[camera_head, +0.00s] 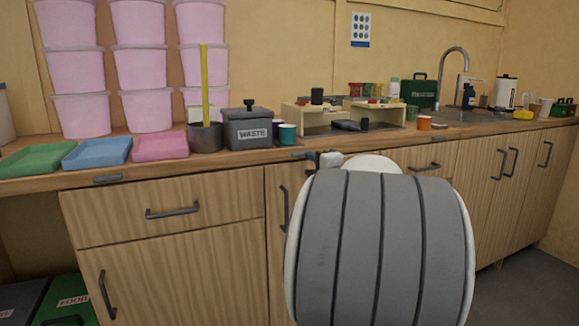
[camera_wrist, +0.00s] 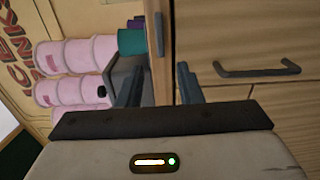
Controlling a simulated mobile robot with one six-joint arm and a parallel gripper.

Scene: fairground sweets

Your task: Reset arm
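My gripper (camera_wrist: 158,78) shows in the wrist view with its two dark fingers apart and nothing between them. Behind the gap are the counter's front edge and the cabinet front. In the head view my large grey-banded arm part fills the lower middle and hides part of the cabinets. My gripper cannot be made out clearly there.
The wooden counter (camera_head: 240,165) holds pink, blue and green trays, stacked pink tubs (camera_head: 143,67), a grey waste bin (camera_head: 248,130), a teal cup (camera_head: 287,133) and a small wooden stand (camera_head: 305,112). A sink is farther right. Drawer handles (camera_head: 172,212) stick out below.

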